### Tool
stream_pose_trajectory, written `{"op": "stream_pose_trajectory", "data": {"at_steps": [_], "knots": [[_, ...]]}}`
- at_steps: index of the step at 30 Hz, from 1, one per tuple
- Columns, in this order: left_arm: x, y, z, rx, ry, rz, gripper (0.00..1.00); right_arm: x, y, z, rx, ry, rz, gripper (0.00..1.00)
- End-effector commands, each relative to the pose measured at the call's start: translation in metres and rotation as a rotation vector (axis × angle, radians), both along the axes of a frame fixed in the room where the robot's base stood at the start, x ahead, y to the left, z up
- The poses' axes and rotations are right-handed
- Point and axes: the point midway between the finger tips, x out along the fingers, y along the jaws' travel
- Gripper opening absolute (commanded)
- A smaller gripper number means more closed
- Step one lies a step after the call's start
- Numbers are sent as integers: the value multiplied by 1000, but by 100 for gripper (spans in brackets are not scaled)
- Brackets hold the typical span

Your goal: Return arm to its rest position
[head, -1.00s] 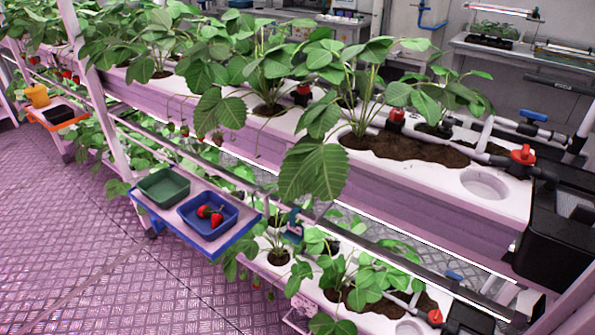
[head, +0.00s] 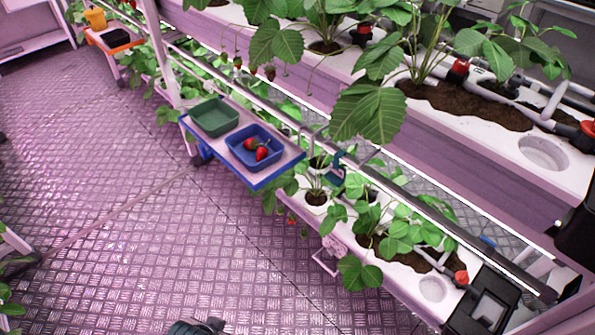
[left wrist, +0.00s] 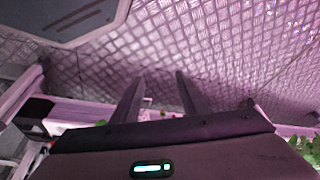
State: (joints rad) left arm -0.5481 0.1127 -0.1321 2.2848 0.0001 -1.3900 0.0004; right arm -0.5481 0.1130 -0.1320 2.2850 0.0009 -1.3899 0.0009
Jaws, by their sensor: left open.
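My left gripper (left wrist: 160,76) shows in the left wrist view with its two dark fingers apart and nothing between them. The patterned metal floor lies beyond the fingertips. In the head view only a dark rounded piece, likely part of my own arm, shows at the bottom edge; no gripper fingers can be made out there. My right gripper is in neither view. A blue tray (head: 234,153) holding red strawberries (head: 262,153) and an empty green tray (head: 196,121) stand on a blue-edged shelf (head: 262,180) hung along the rack's rail.
White planting troughs (head: 470,178) with strawberry plants (head: 365,110) run along the right in two levels. An orange-edged shelf (head: 122,47) with a yellow pot (head: 95,18) hangs farther left.

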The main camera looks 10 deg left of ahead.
Motion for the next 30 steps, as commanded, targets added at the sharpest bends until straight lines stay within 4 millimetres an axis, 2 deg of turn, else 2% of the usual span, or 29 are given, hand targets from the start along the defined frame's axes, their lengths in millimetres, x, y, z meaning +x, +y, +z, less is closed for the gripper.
{"op": "stream_pose_trajectory", "data": {"at_steps": [5,11,15,21,25,30], "knots": [[12,-5,-34,-8,-13,-5,40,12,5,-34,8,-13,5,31],[23,-13,-94,-23,-41,-11,40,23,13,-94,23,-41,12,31],[23,-19,-139,-35,-67,-17,40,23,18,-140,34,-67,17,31],[11,-24,-195,-51,-102,-25,40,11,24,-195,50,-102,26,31],[2,-26,-219,-58,-121,-29,40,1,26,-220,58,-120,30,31],[-6,-27,-234,-64,-136,-33,40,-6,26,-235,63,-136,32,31]]}}
